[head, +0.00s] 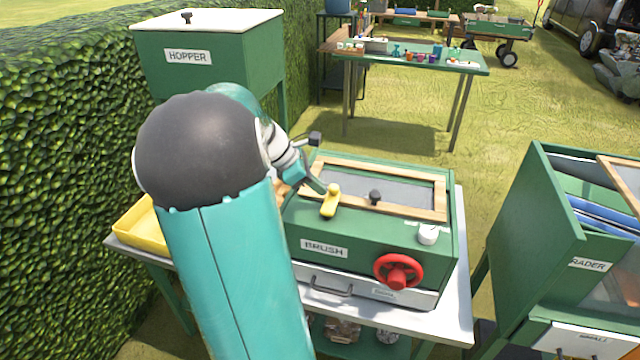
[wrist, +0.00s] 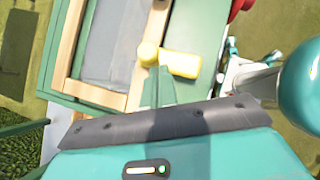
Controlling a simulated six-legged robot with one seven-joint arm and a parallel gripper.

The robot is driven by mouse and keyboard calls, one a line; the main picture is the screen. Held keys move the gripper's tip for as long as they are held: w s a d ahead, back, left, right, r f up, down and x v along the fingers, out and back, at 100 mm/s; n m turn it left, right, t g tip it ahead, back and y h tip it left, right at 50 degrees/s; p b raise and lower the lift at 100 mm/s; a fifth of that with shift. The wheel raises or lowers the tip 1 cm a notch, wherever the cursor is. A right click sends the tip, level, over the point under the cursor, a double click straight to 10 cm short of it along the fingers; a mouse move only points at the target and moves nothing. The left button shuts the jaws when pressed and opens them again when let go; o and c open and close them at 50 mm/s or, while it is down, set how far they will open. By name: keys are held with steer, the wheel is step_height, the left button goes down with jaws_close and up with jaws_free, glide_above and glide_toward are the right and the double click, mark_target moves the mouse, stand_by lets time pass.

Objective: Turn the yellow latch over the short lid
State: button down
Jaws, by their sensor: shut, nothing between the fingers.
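The lid (head: 408,192) has a wooden frame, a grey panel and a dark knob (head: 375,197). In the wrist view the latch (wrist: 180,64) lies just beyond my fingertips, with its rounded end beside them. My gripper (head: 322,188) is shut and empty, its tip at or very near the latch; I cannot tell whether they touch. My arm hides the left part of the box.
A red handwheel (head: 398,271) and a white knob (head: 428,234) are on the box's front right. A yellow tray (head: 140,232) is at left. The hopper (head: 210,60) stands behind my arm, the grader (head: 560,240) at right.

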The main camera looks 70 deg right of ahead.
steer(key=w, duration=0.1)
steer(key=w+a+r, duration=0.2)
steer(key=shift+w, duration=0.35)
steer(key=v, duration=0.8)
steer(key=shift+r, duration=0.3)
steer(key=shift+w+a, duration=0.1)
steer(key=shift+a, duration=0.1)
steer(key=w+a+m+t, duration=0.1)
steer(key=w+a+t, duration=0.3)
steer(key=a, duration=0.7)
steer(key=w+a+m+t, duration=0.1)
steer(key=w+a+t, duration=0.3)
steer(key=a, duration=0.8)
steer(key=s+a+m+t+y, duration=0.1)
steer(key=a+t, duration=0.1)
steer(key=a, duration=0.8)
steer(key=s+a+f+m+t+y, duration=0.1)
steer(key=s+a+m+t+y, duration=0.1)
steer(key=a, duration=0.9)
steer(key=shift+f, duration=0.3)
